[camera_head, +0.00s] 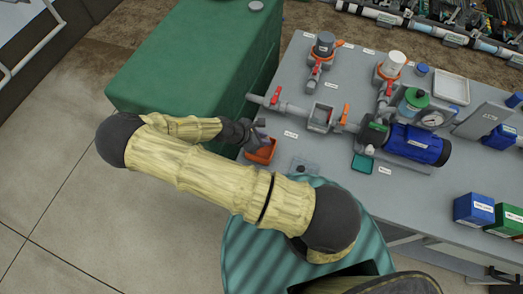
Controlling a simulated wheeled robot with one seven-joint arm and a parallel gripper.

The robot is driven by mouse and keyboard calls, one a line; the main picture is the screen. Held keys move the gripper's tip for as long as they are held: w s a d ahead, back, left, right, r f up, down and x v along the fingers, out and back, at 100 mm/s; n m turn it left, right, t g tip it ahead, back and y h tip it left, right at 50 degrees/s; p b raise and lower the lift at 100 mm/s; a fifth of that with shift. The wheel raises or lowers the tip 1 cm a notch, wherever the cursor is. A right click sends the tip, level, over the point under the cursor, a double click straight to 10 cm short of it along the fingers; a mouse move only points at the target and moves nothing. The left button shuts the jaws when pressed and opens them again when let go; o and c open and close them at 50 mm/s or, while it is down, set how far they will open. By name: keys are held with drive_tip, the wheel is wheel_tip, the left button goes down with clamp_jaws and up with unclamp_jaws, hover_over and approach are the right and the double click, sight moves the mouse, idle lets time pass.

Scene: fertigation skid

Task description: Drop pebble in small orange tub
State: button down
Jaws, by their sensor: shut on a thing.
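The small orange tub (262,156) stands near the left edge of the grey bench, towards the front. My gripper (260,138) is over the back part of the tub, with its fingers close above it. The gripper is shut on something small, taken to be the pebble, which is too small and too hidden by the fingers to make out. My gripper and wrist partly cover the tub's far side and inside.
A grey tray (305,168) and a small green tub (362,163) stand right of the orange tub. Behind are grey pipework with a red-handled valve (276,95) and a blue pump (418,143). A large green cabinet (190,65) adjoins the bench on the left.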

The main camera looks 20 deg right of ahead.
drive_tip(key=shift+f+b, duration=1.6)
drive_tip(key=shift+f, duration=0.5)
drive_tip(key=c, duration=1.2)
unclamp_jaws()
drive_tip(key=b+v, duration=0.1)
drive_tip(key=v, duration=0.6)
drive_tip(key=shift+s+a+r, duration=0.1)
drive_tip(key=shift+a+r, duration=0.1)
